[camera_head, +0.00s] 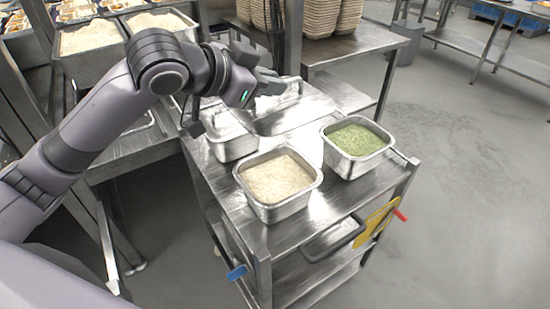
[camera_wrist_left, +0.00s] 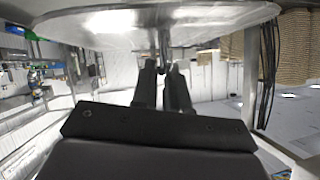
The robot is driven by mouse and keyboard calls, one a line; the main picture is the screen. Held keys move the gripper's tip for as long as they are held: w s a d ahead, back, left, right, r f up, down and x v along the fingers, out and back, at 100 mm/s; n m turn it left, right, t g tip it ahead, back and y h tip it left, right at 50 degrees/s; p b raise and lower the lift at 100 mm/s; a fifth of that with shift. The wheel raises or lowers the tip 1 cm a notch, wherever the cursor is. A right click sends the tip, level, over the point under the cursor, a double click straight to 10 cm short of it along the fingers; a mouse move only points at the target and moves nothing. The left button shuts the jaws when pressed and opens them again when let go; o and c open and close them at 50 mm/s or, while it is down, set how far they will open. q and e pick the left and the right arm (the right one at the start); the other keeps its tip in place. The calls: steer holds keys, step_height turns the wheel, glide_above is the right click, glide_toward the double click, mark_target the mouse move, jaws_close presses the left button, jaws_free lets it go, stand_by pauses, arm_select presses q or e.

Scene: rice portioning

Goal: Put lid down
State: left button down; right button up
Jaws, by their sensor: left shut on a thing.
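My left gripper (camera_head: 270,84) reaches over the far end of the metal cart. In the left wrist view its two dark fingers (camera_wrist_left: 163,88) are close together, shut on the lid's thin handle. The lid (camera_wrist_left: 150,22) is a broad shiny metal sheet across the top of that view. In the head view the lid blends with the bright steel below the gripper; I cannot tell whether it touches the cart (camera_head: 225,190). My right gripper is not in view.
On the cart stand a pan of pale rice (camera_head: 288,207), a pan of green food (camera_head: 362,172) and a smaller metal container (camera_head: 231,147). Larger rice trays (camera_head: 107,72) stand at upper left. Stacked trays (camera_head: 335,18) sit on a table behind. Floor at right is clear.

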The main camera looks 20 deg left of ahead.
arm_select(q)
step_height(320, 180, down, 16)
steer(key=b, duration=0.2)
steer(key=shift+f, duration=0.4)
steer(key=shift+f, duration=0.25)
steer(key=c, duration=1.1)
jaws_free()
steer(key=v, duration=0.6)
steer(key=r+v, duration=0.1)
steer(key=v, duration=0.5)
steer(key=shift+r, duration=0.1)
